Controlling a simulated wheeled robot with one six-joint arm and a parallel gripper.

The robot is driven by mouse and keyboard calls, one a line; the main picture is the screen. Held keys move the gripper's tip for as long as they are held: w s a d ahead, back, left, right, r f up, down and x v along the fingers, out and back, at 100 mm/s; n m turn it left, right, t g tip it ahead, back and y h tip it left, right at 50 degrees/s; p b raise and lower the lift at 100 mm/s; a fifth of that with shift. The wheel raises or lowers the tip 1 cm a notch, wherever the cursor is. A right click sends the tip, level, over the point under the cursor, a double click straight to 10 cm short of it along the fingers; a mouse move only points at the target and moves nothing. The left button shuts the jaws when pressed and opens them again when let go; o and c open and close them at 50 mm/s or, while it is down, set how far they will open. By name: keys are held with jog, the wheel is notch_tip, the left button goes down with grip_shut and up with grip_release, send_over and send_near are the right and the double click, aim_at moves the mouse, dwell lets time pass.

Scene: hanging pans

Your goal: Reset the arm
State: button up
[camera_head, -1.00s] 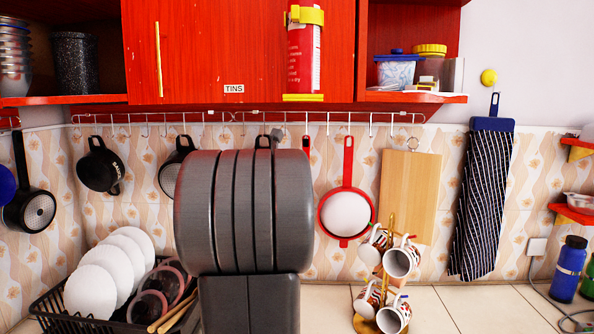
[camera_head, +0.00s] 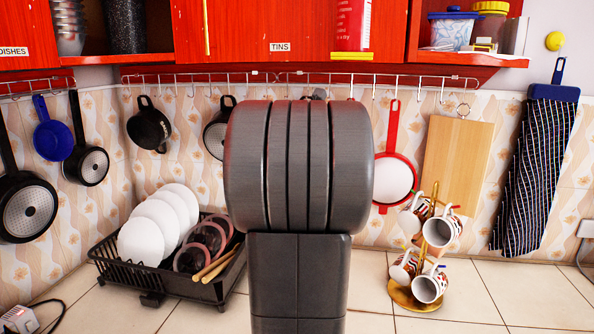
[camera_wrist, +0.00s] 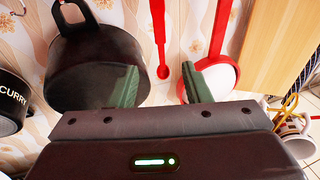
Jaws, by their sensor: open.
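My gripper (camera_wrist: 163,88) shows in the wrist view with its two green fingers spread and nothing between them. A dark hanging pan (camera_wrist: 98,65) is behind and around the left finger. A red-rimmed strainer (camera_wrist: 214,75) is behind the right finger, and a red handle (camera_wrist: 159,40) hangs between them. I cannot tell whether the fingers touch any of these. In the head view my grey arm fills the middle and hides my gripper and part of the wall. The strainer (camera_head: 395,178) shows just right of the arm.
A hook rail (camera_head: 240,82) runs under the red cabinets, with several pans such as a blue one (camera_head: 52,138). A wooden board (camera_head: 456,165) and an apron (camera_head: 538,170) hang at right. A dish rack (camera_head: 165,278) and a mug stand (camera_head: 415,292) stand on the tiled counter.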

jog(key=p+x, duration=0.2)
jog(key=x, duration=0.9)
jog(key=shift+d+r+p, duration=0.15)
jog(key=shift+d+p, duration=0.05)
jog(key=shift+p, duration=0.15)
jog(key=shift+w, duration=0.1)
jog(key=b+v, duration=0.3)
jog(key=v, duration=1.1)
jog(key=p+x, duration=0.3)
jog(key=x, duration=1.2)
jog(key=s+a+b, duration=0.1)
jog(key=s+b, duration=0.1)
jog(key=s, duration=0.9)
jog(key=shift+s+a+r+g, duration=0.25)
jog(key=shift+s+r+g, duration=0.05)
jog(key=shift+s+r, duration=0.05)
